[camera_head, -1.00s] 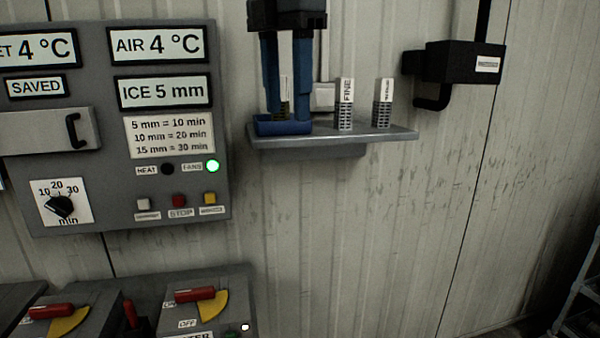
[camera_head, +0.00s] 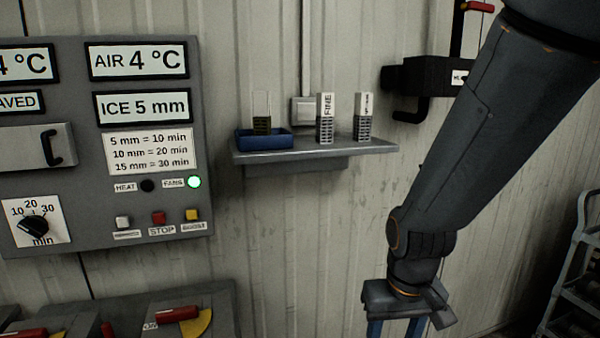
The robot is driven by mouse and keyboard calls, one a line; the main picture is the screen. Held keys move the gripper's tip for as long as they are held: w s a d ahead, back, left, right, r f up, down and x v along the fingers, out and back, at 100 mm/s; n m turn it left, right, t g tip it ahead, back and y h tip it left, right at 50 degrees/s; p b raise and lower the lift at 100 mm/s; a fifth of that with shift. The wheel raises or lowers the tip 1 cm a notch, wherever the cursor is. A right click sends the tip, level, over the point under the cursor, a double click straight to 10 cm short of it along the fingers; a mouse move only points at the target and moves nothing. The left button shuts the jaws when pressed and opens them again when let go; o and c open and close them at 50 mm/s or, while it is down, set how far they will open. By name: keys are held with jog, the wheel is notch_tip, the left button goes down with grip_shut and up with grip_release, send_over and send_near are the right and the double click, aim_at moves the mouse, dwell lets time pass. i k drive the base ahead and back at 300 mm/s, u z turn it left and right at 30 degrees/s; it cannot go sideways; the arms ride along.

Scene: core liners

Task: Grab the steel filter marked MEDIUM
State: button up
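A filter (camera_head: 262,112) stands upright in the blue tray (camera_head: 264,140) on the shelf's left end; its dark lower part shows and I cannot read a mark on it. A filter marked FINE (camera_head: 325,130) stands upright mid-shelf. Another filter (camera_head: 363,128) stands to its right; its label is too small to read. I cannot tell which one is marked MEDIUM. My gripper (camera_head: 395,330) hangs at the bottom edge, lower right of the shelf and well apart from the filters. Its blue fingers are spread with nothing seen between them; the tips are cut off.
The grey shelf (camera_head: 316,150) juts from the wall. A control panel (camera_head: 150,215) is at the left, with lever boxes (camera_head: 200,300) below it. A black bracket (camera_head: 435,77) is on the wall to the right. A rack (camera_head: 570,290) stands at the far right.

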aim_at(362, 100)
jog(key=z, duration=1.7)
jog(key=i, duration=1)
jog(key=u, duration=3.1)
jog(key=i, duration=0.4)
jog(key=u, duration=0.1)
